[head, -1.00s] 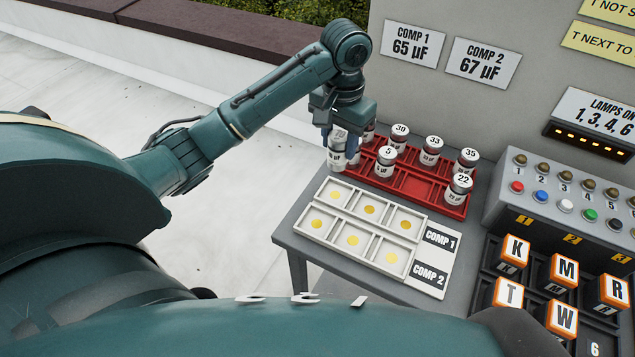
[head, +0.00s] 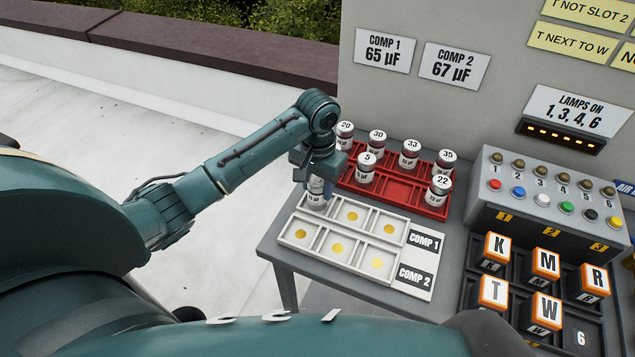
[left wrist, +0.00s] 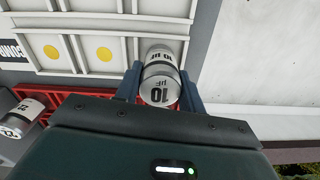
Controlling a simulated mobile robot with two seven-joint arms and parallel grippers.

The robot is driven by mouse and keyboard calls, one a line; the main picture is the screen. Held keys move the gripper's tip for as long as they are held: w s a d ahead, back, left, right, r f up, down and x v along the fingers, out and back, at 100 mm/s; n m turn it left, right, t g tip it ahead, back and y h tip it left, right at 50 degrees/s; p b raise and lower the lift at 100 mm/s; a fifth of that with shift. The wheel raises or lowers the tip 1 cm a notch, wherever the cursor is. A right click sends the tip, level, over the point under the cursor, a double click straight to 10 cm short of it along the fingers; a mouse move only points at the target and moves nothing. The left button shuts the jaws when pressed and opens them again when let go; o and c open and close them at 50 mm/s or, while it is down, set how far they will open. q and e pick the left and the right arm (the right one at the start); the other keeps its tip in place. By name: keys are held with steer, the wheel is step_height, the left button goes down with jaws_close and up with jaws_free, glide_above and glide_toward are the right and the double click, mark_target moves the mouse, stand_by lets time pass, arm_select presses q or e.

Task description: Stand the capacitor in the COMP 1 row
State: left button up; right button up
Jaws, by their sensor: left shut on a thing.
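My left gripper (head: 316,188) is shut on a silver and white capacitor marked 10 µF (head: 316,200). In the head view it is upright at the leftmost compartment of the COMP 1 row, the back row of the white tray (head: 420,262). I cannot tell whether its base touches the tray floor. In the left wrist view the 10 µF capacitor (left wrist: 161,80) is between the blue fingers (left wrist: 160,88), over the tray's end compartment. The other two COMP 1 compartments are empty, with yellow discs showing. All three COMP 2 compartments are empty. My right gripper is not in view.
Behind the white tray, a red rack (head: 401,190) holds several capacitors marked 20, 30, 33, 35, 5 and 22. Wall signs read COMP 1 65 µF (head: 384,50) and COMP 2 67 µF (head: 454,66). A button box (head: 550,200) and letter blocks (head: 545,263) stand to the right.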

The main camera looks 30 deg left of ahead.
arm_select(q)
steer(key=shift+f, duration=0.1)
steer(key=o, duration=1)
steer(key=shift+o, duration=0.2)
step_height(320, 180, up, 12)
